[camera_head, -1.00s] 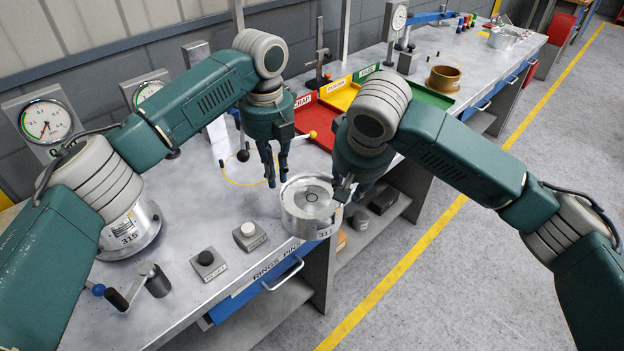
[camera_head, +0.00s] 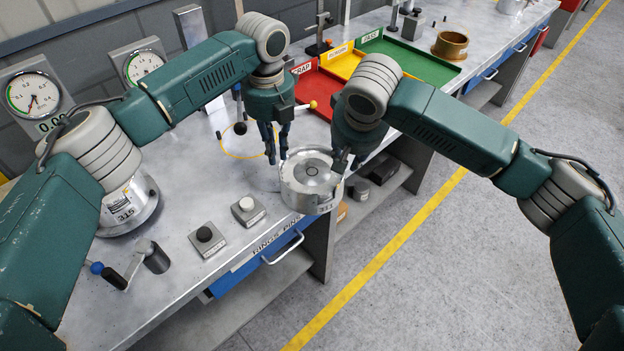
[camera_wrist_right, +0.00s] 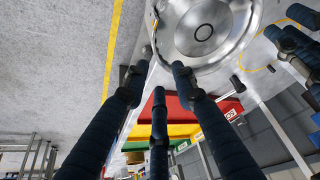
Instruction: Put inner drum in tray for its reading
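A silver drum (camera_head: 311,183) marked 311 sits at the front edge of the bench; it also shows in the right wrist view (camera_wrist_right: 205,32). My right gripper (camera_head: 348,165) is at the drum's right rim. Its fingers are spread in the right wrist view (camera_wrist_right: 160,68), with one tip overlapping the rim; contact is unclear. My left gripper (camera_head: 277,158) is open and empty beside the drum's left rim. The red SCRAP tray (camera_head: 318,92), yellow tray (camera_head: 342,62) and green PASS tray (camera_head: 420,62) stand behind. A dial gauge (camera_head: 35,95) is at the far left.
Another silver drum (camera_head: 130,207) marked 315 is at the left, partly behind my left arm. Two button boxes (camera_head: 206,240) (camera_head: 248,209) and a crank handle (camera_head: 118,275) lie near the front. Floor at right is clear.

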